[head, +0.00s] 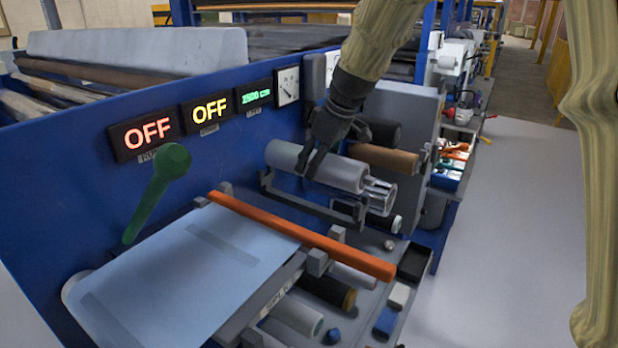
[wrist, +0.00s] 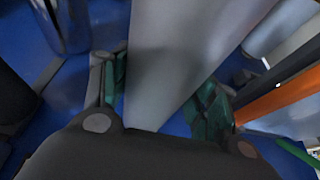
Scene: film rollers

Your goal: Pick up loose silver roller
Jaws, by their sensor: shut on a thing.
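A smooth silver-grey roller (head: 345,174) lies crosswise at my dark gripper (head: 312,162) in the head view. In the wrist view the roller (wrist: 172,50) runs between the two green-padded fingers, which are shut on it from both sides. The roller is just above or at a dark bracket (head: 305,203) on the blue machine; I cannot tell whether it still touches it. A shinier metal roller (head: 380,196) is close by, partly hidden behind the held one. The far finger is partly hidden in the head view.
A brown roller (head: 384,158) is just right of my gripper. An orange bar (head: 300,236) crosses in front, beside a pale blue sheet (head: 190,262). A green lever (head: 158,190) stands at left. Several rollers and small parts lie on the lower shelf. The floor at right is clear.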

